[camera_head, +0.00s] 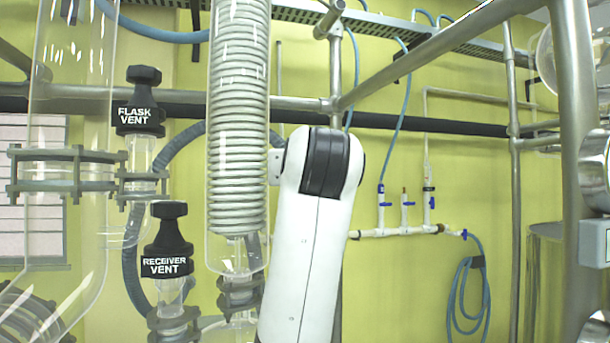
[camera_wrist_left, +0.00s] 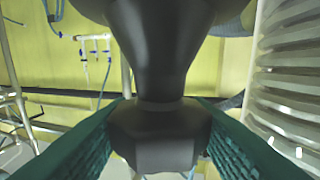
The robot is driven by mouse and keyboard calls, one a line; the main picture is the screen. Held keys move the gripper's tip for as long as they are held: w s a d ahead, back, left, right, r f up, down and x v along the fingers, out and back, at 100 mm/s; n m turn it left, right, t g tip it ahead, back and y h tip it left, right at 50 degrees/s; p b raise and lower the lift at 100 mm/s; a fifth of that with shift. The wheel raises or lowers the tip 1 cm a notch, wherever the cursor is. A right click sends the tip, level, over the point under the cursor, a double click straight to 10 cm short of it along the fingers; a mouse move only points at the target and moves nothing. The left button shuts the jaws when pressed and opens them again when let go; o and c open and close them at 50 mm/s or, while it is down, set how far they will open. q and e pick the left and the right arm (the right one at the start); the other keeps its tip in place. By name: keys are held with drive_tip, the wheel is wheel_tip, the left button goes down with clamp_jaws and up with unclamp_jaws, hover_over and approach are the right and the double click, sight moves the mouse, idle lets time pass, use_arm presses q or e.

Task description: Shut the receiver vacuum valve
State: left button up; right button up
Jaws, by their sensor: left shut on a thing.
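In the left wrist view, which looks upside down, a black valve knob (camera_wrist_left: 165,75) with a faceted end and a narrow neck fills the middle. My left gripper (camera_wrist_left: 157,128) is shut on the faceted end, with a green ribbed pad against each side. No label on this knob shows, so I cannot tell from it which valve it is. In the head view, my white arm link stands in front of the middle and hides what is behind it; no gripper shows there. My right gripper is in neither view.
Black knobs labelled FLASK VENT (camera_head: 138,115) and RECEIVER VENT (camera_head: 167,265) stand left of the coiled glass condenser (camera_head: 238,120). A metal frame bar (camera_head: 420,58) crosses at upper right. The condenser's coil (camera_wrist_left: 288,75) is close on the right in the wrist view.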

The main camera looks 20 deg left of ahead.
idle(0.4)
use_arm(q)
drive_tip(key=o, duration=1)
drive_tip(key=shift+w+a+f, duration=0.1)
drive_tip(key=shift+w, duration=0.1)
drive_tip(key=b+v, duration=0.4)
drive_tip(key=v, duration=0.8)
